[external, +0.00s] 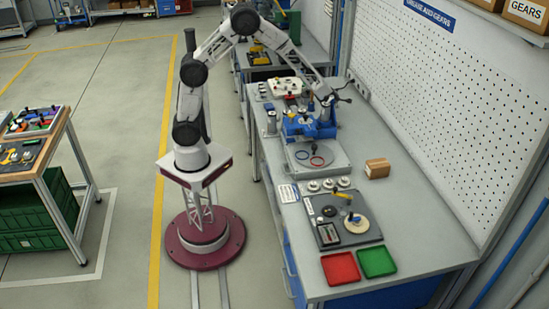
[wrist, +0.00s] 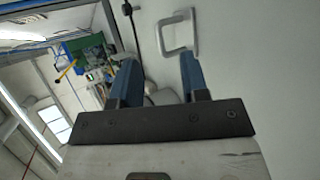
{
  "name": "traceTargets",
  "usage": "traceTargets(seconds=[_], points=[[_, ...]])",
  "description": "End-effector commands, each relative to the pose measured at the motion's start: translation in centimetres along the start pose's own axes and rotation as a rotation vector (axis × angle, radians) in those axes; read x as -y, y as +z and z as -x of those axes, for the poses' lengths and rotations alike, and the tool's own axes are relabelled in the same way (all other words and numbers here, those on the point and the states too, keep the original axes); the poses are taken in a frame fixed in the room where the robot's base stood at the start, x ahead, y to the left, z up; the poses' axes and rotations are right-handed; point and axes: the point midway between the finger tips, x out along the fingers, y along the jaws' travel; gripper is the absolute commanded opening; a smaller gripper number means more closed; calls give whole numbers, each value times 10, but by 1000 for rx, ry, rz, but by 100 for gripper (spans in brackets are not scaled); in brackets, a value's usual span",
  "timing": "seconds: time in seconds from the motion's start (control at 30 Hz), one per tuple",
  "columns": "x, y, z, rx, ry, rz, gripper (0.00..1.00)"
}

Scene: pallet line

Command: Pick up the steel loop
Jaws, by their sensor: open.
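A pale grey, squarish loop (wrist: 168,52), which looks like the steel loop, shows in the wrist view against a light grey surface. It lies just beyond my fingertips, nearer the right finger. My gripper (wrist: 158,62) is open, with two blue fingers apart and nothing held between them. In the external view my gripper (external: 342,92) is at the back of the bench, close to the perforated wall panel. I cannot make out the loop there. The wrist view does not clearly show whether the right fingertip touches the loop.
A blue fixture (external: 318,124) stands on the bench just in front of my gripper. A grey plate (external: 330,150) with a blue and a red ring lies nearer. A cardboard box (external: 377,168), a red tray (external: 341,268) and a green tray (external: 377,261) are farther along. A dark cable (wrist: 134,30) shows near the left finger.

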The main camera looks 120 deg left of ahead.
Motion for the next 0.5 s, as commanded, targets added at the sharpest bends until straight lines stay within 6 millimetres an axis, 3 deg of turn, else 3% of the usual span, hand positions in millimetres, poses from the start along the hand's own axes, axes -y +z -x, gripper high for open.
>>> traceTargets(seconds=[0.5], points=[[1,-1,-11,-1,0,-1,41]])
